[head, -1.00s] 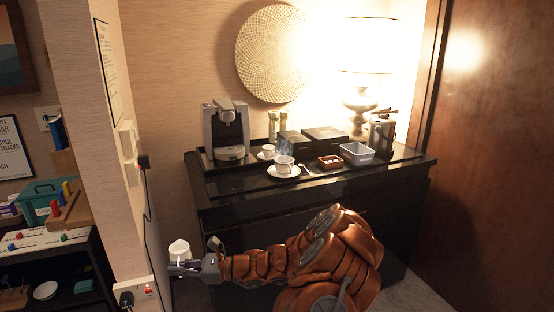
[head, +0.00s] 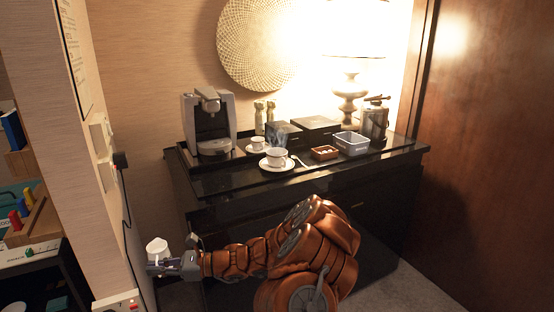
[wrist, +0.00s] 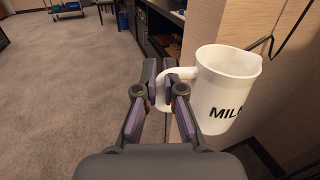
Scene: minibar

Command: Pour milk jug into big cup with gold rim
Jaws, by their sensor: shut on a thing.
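My gripper (head: 176,265) is shut on the handle of the white milk jug (head: 157,250), low and left of the black cabinet. In the wrist view the gripper (wrist: 166,92) grips the handle, and the jug (wrist: 225,92), lettered "MILK", is upright; its contents are not visible. The bigger cup (head: 277,157) stands on a saucer on the cabinet top, with steam above it. Its rim colour is too small to tell. A smaller cup (head: 257,142) on a saucer stands behind it to the left. My gripper is well apart from both cups.
The cabinet top (head: 225,184) is clear along its front edge. A wall with sockets (head: 104,150) is close left of the jug.

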